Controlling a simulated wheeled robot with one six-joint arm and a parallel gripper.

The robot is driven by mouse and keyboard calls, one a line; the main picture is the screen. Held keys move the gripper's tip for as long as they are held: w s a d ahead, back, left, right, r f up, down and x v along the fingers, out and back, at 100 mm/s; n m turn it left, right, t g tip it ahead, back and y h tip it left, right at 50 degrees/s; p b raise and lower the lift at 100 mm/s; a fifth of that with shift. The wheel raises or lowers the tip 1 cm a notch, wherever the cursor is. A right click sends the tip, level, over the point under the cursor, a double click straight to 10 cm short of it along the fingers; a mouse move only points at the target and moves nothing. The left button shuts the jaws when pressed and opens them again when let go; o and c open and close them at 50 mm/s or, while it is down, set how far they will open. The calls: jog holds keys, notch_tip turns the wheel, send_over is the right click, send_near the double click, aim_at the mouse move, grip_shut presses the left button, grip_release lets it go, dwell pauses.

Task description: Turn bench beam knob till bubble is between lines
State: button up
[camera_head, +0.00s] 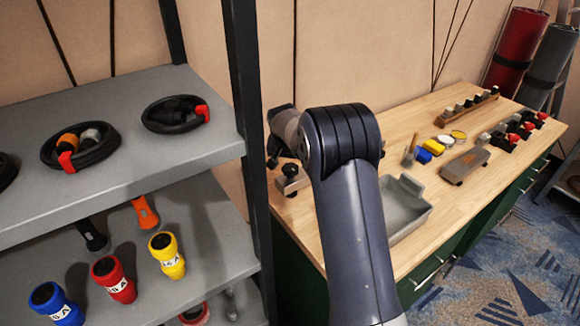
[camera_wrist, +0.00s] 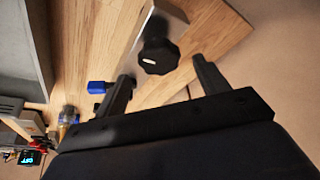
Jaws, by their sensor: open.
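The black beam knob (camera_wrist: 159,57), lobed and with a white mark on its face, is in the wrist view at the end of a grey metal beam (camera_wrist: 168,13). In the head view the dark knob (camera_head: 290,170) stands on the beam (camera_head: 289,187) at the bench's left end, partly behind my arm. My gripper (camera_wrist: 161,70) is open, with one finger on each side of the knob in the wrist view. I cannot tell whether they touch it. No bubble or lines can be made out in either view.
The wooden bench (camera_head: 447,205) carries a grey tray (camera_head: 425,208), a blue block (camera_head: 423,156), a grey box (camera_head: 465,165) and small tools. A grey shelf unit (camera_head: 200,150) with torches and coiled items stands at left. My arm hides part of the bench.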

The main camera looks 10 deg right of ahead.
aim_at(290, 167)
jog(key=v, duration=0.7)
jog(key=shift+r+b, duration=0.15)
jog(key=shift+b, duration=0.25)
jog(key=p+x, duration=0.1)
jog(key=x, duration=0.9)
jog(key=shift+w+f+p, duration=0.1)
jog(key=shift+f+p, duration=0.25)
jog(key=shift+p, duration=0.05)
jog(key=shift+n, duration=0.3)
